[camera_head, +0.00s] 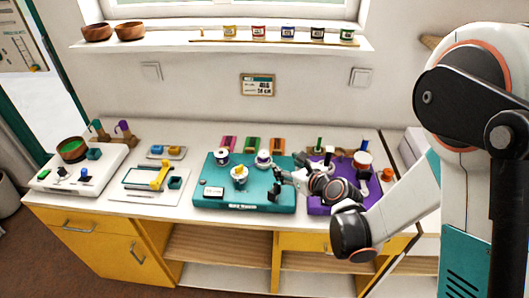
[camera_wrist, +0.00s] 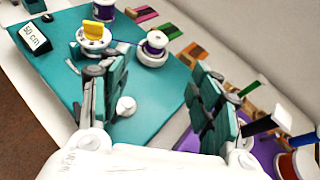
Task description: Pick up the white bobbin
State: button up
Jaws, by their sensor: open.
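Two white-flanged bobbins with dark purple middles stand on the teal board (camera_head: 215,204). One bobbin (camera_head: 263,158) is at the back right of the board; in the wrist view this bobbin (camera_wrist: 155,43) sits on a round white base. The other bobbin (camera_head: 222,156) is at the back left and shows at the top of the wrist view (camera_wrist: 103,10). I cannot tell for certain which one is the white bobbin. My gripper (camera_head: 277,186) is open and empty over the right part of the teal board. In the wrist view its fingers (camera_wrist: 150,92) are wide apart, short of both bobbins.
A white dial with a yellow grip (camera_head: 239,174) stands mid-board. A small white knob (camera_wrist: 126,105) shows between my fingers. A purple board (camera_head: 318,207) with upright pegs and a large white-topped spool (camera_head: 362,158) lies to the right. Coloured blocks (camera_head: 252,144) lie behind.

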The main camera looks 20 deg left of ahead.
jog(key=a, duration=0.1)
jog(key=m+b, duration=0.1)
send_near(265, 155)
jog(key=x, duration=0.4)
jog(key=shift+s+a, duration=0.15)
jog(key=shift+s, duration=0.05)
jog(key=shift+w+d+b+x, duration=0.1)
jog(key=shift+b+x, duration=0.35)
jog(key=shift+x, duration=0.9)
jog(key=shift+w+d+b+x, duration=0.1)
jog(key=shift+b+x, duration=0.35)
jog(key=shift+x, duration=0.9)
jog(key=c, duration=0.9)
